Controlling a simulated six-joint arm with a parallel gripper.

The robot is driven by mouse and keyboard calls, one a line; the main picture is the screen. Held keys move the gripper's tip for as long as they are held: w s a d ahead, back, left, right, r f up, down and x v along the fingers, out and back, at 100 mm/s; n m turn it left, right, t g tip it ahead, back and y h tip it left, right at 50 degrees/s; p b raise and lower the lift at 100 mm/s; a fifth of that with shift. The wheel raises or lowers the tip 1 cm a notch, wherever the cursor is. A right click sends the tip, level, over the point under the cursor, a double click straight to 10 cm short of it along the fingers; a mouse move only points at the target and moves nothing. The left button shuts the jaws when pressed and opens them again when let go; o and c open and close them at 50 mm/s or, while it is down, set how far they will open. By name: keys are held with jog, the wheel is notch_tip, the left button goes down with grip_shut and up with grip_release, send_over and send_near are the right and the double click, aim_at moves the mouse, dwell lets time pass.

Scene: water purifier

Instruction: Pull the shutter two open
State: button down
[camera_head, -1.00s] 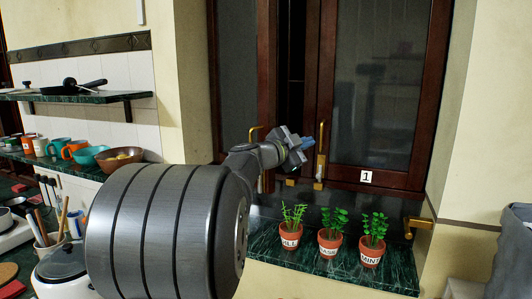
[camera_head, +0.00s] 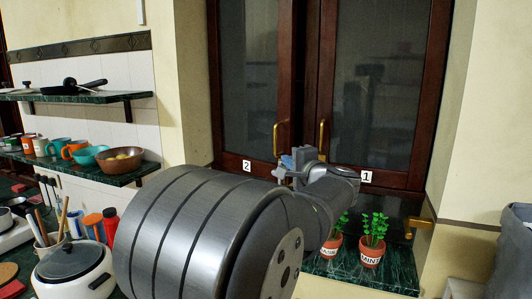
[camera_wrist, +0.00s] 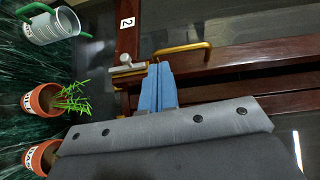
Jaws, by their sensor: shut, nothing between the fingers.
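Shutter two (camera_head: 247,100) is the left dark-framed glass panel, with a "2" label at its lower edge. Its brass handle (camera_head: 276,138) is near its right edge. My gripper (camera_head: 291,160) is shut and empty, just below and right of the handle. In the wrist view the blue fingertips (camera_wrist: 160,68) lie together beside the lower end of the brass handle (camera_wrist: 183,48). I cannot tell whether they touch it. A silver latch knob (camera_wrist: 127,64) is beside them.
Potted herbs (camera_head: 372,240) stand on the green marble sill (camera_head: 400,280) below the shutters, partly hidden by my arm. A metal can with a green handle (camera_wrist: 50,25) is close by in the wrist view. Shelves with cups and bowls (camera_head: 88,155) are at the left.

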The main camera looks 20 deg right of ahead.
aim_at(284, 141)
jog(key=w+a+y, duration=0.2)
jog(key=w+a, duration=0.1)
jog(key=w, duration=0.5)
jog(key=shift+r+n, duration=0.4)
jog(key=shift+r, duration=0.05)
jog(key=shift+a, duration=0.5)
dwell(0.6)
dwell(1.1)
jog(key=s+d+r+m+h, duration=0.2)
jog(key=s+d+h, duration=0.1)
jog(key=s+d, duration=0.45)
jog(key=shift+t, duration=0.3)
jog(key=w, duration=0.9)
jog(key=shift+w, duration=0.2)
